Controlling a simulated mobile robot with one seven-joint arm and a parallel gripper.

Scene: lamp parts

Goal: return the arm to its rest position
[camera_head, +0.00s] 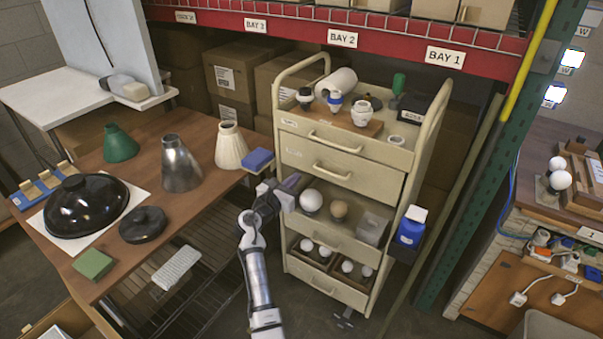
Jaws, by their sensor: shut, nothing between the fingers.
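My arm (256,270) rises from the bottom of the picture between the wooden table and the beige drawer cart. My gripper (294,182) is shut and empty. It is beside the left edge of the cart (337,178), in front of its drawer fronts and near the open shelf with bulbs. Whether it touches the cart cannot be told.
The table (135,240) carries a black dome shade (86,204), green (120,144), metal (180,165) and cream (229,146) shades. A white bulb (311,200) on the cart shelf is close to my gripper.

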